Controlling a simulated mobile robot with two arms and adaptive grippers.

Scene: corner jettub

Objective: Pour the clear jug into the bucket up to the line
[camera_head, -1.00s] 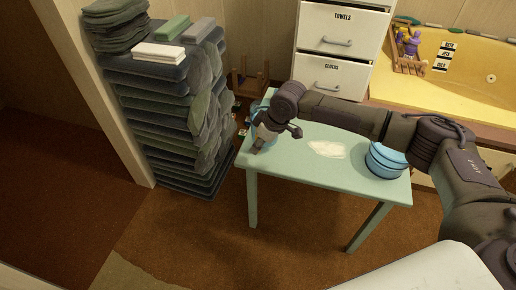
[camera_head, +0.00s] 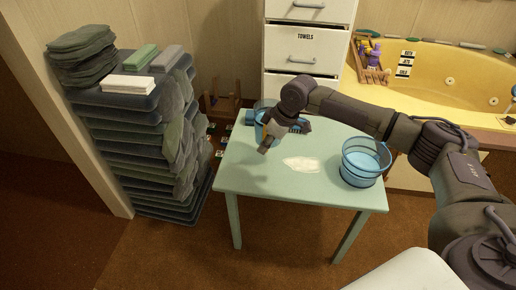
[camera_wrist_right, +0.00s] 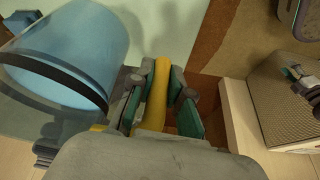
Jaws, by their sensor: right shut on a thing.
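The clear jug (camera_head: 262,109) shows as a blue-filled vessel at the table's far left, partly hidden behind my right gripper (camera_head: 268,143). In the right wrist view the jug (camera_wrist_right: 75,45) fills the upper left, with blue liquid behind its clear wall. There my right gripper (camera_wrist_right: 155,100) is shut on a yellow handle (camera_wrist_right: 158,85) beside the jug. Whether the jug touches the table is unclear. The clear bluish bucket (camera_head: 362,165) stands upright on the table's right side, with light blue inside. Its fill line cannot be made out. My left gripper is out of view.
The pale green table (camera_head: 270,180) has a flat white patch (camera_head: 301,164) between jug and bucket. White drawers (camera_head: 305,60) are behind, and the yellow tub (camera_head: 440,75) is back right. Brown carpet lies in front.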

